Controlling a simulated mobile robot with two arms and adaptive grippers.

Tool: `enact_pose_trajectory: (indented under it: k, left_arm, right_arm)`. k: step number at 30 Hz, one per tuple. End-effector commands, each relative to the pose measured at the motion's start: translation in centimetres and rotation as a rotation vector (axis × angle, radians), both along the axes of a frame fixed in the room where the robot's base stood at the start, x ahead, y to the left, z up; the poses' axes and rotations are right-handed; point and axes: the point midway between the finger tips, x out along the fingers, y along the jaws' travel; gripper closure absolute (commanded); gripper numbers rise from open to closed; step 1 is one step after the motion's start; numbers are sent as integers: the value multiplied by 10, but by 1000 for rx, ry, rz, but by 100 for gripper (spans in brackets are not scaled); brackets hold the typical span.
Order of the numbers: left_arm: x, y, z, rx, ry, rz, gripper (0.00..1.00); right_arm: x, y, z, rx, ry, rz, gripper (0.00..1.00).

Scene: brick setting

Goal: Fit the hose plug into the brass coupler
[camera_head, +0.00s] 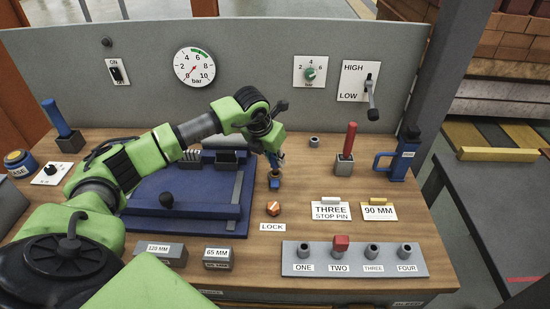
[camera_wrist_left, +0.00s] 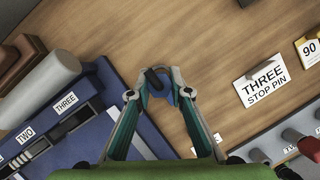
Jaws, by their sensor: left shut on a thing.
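My left gripper (camera_head: 275,161) points down over the wooden bench, just right of the blue plate. In the left wrist view its fingers (camera_wrist_left: 160,88) are closed around a small dark and blue piece, probably the hose plug (camera_wrist_left: 157,80). In the head view a blue and dark piece (camera_head: 274,182) shows right below the fingertips, close to the bench top. I cannot tell whether it is seated in anything. No brass coupler can be made out for sure. A copper-coloured knob (camera_head: 273,208) stands in front, above the LOCK label. My right gripper is not in view.
A blue plate (camera_head: 180,225) with a grey bar lies left of the gripper. A grey strip (camera_head: 350,270) with several sockets lies at the front right. A red-handled tool (camera_head: 350,138) stands in a block, and a grey ring (camera_head: 314,142) lies behind. Bare wood surrounds the gripper's right side.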

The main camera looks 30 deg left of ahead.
Motion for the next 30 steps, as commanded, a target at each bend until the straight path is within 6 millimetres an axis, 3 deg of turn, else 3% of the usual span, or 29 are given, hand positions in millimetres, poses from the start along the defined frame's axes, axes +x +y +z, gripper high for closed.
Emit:
enact_pose_trajectory:
  k: [28, 29, 30]
  left_arm:
    - [0, 0, -30, 0, 0, 0, 100]
    - [0, 0, -30, 0, -1, 0, 79]
    - [0, 0, -29, 0, -1, 0, 68]
  right_arm:
    - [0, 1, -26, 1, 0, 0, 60]
    - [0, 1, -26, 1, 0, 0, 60]
    - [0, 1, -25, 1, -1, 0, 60]
